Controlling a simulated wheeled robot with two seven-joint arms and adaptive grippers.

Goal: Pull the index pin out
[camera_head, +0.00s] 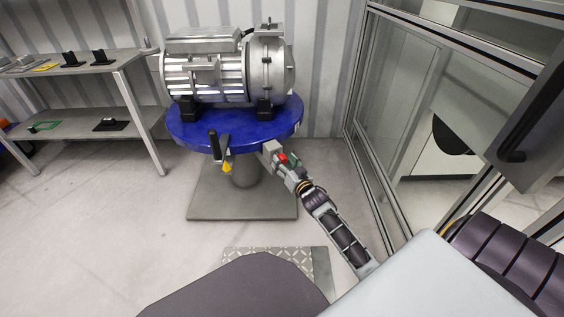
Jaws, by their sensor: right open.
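A silver motor-like drive unit (222,70) sits on a round blue turntable (240,133) on a grey pedestal. A grey block (271,147) is at the turntable's front right edge. A small red part (282,158), which may be the index pin's knob, shows just beside it. My right gripper (286,163) reaches in from the lower right and is open at the red part. At this size I cannot tell whether the fingers touch it, and the pin's shaft is not visible. My left gripper is not in view.
A black upright handle (214,144) and a yellow tag (227,167) are at the turntable's front edge. Metal shelves (78,95) stand at the left. A glazed metal-framed enclosure (392,100) stands close on the right. The floor at left is clear.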

